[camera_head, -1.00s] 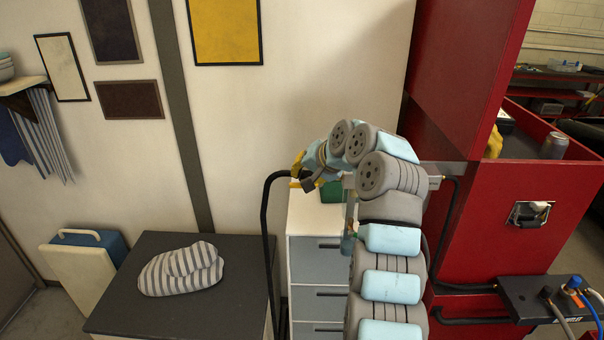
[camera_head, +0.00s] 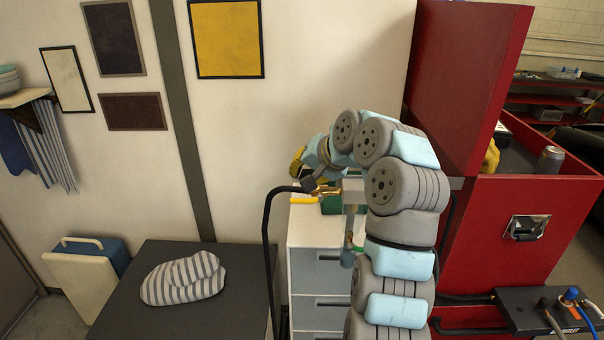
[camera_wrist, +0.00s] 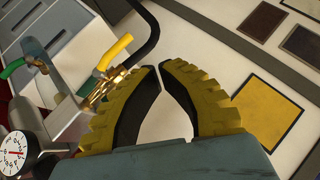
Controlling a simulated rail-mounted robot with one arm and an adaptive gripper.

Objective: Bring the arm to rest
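My gripper (camera_wrist: 159,68) shows large in the wrist view. Its two yellow, black-lined fingers curve together at the tips, and nothing is held between them. In the head view my gripper (camera_head: 298,163) is partly hidden behind my wrist, with a bit of yellow finger showing in front of the cream wall. My arm is raised and bent over to the left. Brass fittings with a yellow lever (camera_wrist: 115,52) stand to the left of the fingers in the wrist view, apart from them. The yellow lever also shows below the gripper in the head view (camera_head: 304,200).
A white and grey drawer cabinet (camera_head: 316,272) stands below the gripper. A black hose or pipe (camera_head: 267,240) rises left of it. A dark-topped table (camera_head: 235,305) bears a striped cloth (camera_head: 184,279). A red cabinet (camera_head: 520,240) is close on my arm's right. A gauge (camera_wrist: 13,153) shows at left.

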